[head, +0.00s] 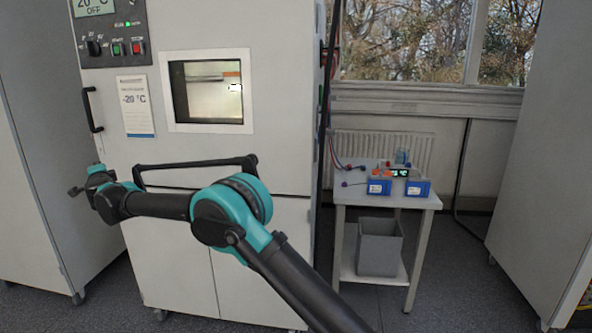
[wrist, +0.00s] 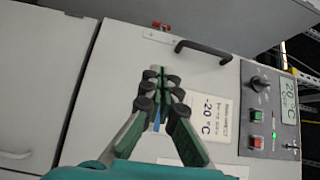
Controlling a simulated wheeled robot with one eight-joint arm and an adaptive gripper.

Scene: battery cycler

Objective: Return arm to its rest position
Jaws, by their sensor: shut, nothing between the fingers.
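My gripper (wrist: 158,74) shows in the wrist view with its green-and-black fingers together and nothing between them. In the head view my gripper (head: 76,190) is small at the left, in front of the cabinet's left side. My teal-and-black arm reaches from the bottom middle up to the elbow, then left to the wrist. The grey climate chamber (head: 270,230) stands behind the arm. Its black door handle (head: 91,109) and -20 °C label (head: 136,105) show. In the wrist view the handle (wrist: 203,52) and label (wrist: 208,115) lie beyond the fingers.
The chamber's control panel (head: 110,35) has a display, knob and green and red buttons. A side table (head: 352,198) at the right holds blue battery packs (head: 379,187) and cables, with a grey bin (head: 379,248) below. Tall cabinets (head: 548,150) stand either side.

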